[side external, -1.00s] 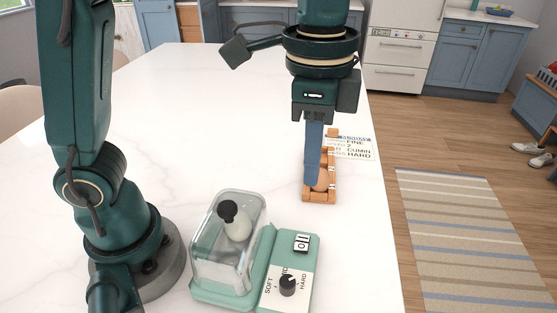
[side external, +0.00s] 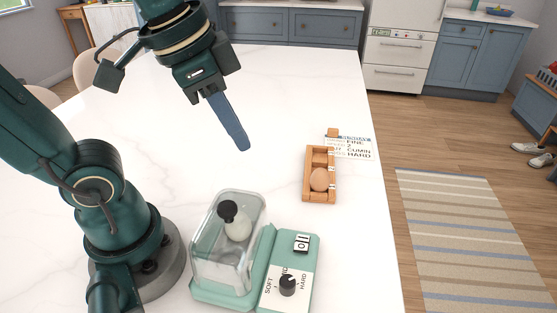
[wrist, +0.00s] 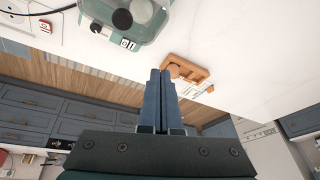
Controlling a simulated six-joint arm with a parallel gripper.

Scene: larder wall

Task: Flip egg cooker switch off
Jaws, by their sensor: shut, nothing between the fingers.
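The egg cooker (side external: 240,255) is mint green with a clear lid (side external: 228,235) and stands at the front of the white table. An egg with a black knob over it shows under the lid. The rocker switch (side external: 302,242), marked with I and O, sits on the cooker's right panel, above a black dial (side external: 288,284) between SOFT and HARD. I cannot tell which way the switch is tipped. My gripper (side external: 243,148) is shut and empty, in the air behind the cooker and apart from it. In the wrist view, its blue fingers (wrist: 159,72) are together; the switch (wrist: 127,43) shows upper left of them.
A wooden tray (side external: 307,170) with a brown egg (side external: 319,180) lies to the right, behind the cooker. A printed card (side external: 350,147) lies beside it near the table's right edge. The table's middle and back are clear.

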